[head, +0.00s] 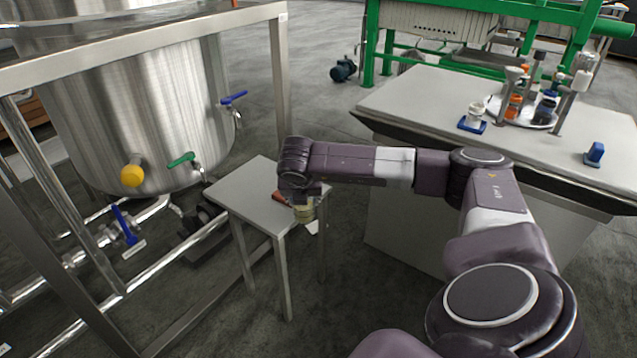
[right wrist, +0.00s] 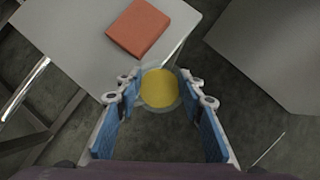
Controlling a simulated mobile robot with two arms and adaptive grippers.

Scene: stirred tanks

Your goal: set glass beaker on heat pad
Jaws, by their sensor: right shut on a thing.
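The glass beaker (right wrist: 160,90), with yellow contents, is between the fingers of my right gripper (right wrist: 159,80), which is shut on it. In the head view the beaker (head: 304,211) shows below the gripper (head: 300,192), at the right edge of a small grey table (head: 247,191). An orange-red square pad (right wrist: 139,27), apparently the heat pad, lies flat and bare on that table. In the head view it is mostly hidden behind my gripper (head: 279,197). The beaker is apart from the pad, just off the table's edge in the wrist view. My left gripper is not in view.
A steel tank (head: 135,115) with valves stands in a metal frame (head: 281,75) left of the small table. A larger grey table (head: 420,90) at right holds a round rack (head: 540,118) and a white cup (head: 475,113) on a blue base. Floor separates the tables.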

